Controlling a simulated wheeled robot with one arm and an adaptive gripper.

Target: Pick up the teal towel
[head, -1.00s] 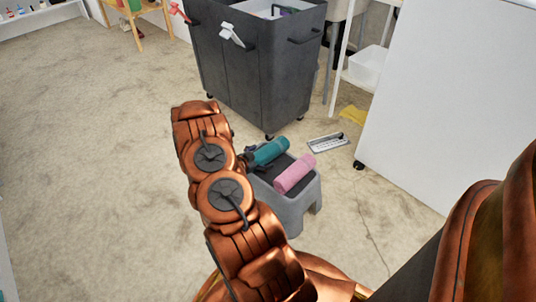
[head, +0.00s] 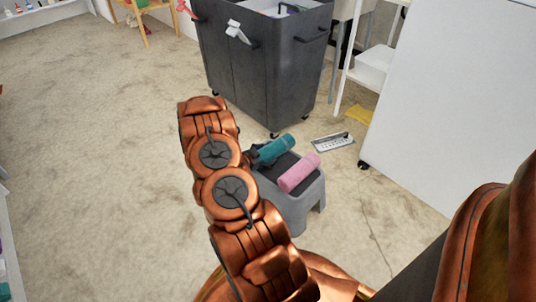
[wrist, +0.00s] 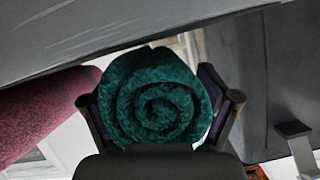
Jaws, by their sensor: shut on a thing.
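My gripper is shut on the roll, one finger against each side. In the head view my copper arm comes in from the left of the stool and hides most of the gripper. I cannot tell whether the towel touches the stool or hangs just above it.
A dark grey bin cart (head: 262,75) stands behind. A white cabinet (head: 450,100) is at right. The floor at left is clear.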

